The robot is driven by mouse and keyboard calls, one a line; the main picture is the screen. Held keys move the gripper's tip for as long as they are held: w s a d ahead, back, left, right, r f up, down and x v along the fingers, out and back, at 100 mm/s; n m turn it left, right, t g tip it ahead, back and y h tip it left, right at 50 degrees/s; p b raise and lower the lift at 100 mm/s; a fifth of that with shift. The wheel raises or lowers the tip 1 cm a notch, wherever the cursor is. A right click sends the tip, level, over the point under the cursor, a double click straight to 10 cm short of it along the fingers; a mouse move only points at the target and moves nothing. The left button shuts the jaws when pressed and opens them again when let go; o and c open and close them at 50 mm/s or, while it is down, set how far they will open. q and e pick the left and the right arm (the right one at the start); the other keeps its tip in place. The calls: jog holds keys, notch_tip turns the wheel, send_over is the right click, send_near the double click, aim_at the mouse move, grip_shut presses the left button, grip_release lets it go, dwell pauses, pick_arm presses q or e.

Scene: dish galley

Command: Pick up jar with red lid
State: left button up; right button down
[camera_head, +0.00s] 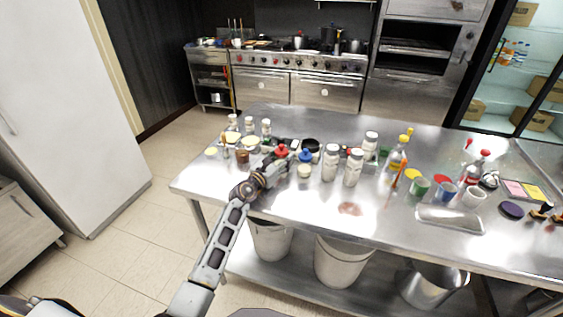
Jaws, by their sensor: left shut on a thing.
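A jar with a red lid (282,151) is at the near left part of the steel table, at the end of my left arm. My left gripper (273,165) is shut on this jar. The gripper hides most of the jar's body, and I cannot tell whether its base touches the table. My right gripper is out of view.
The steel table (310,205) is crowded. A blue-lidded jar (305,172) stands close to the right of the gripper, then white bottles (331,162). Small containers (243,156) stand to the left. A metal tray (450,219) lies at the right front edge. Bins stand below.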

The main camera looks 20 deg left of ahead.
aim_at(280, 147)
pick_arm(q)
jog(key=shift+r, duration=0.2)
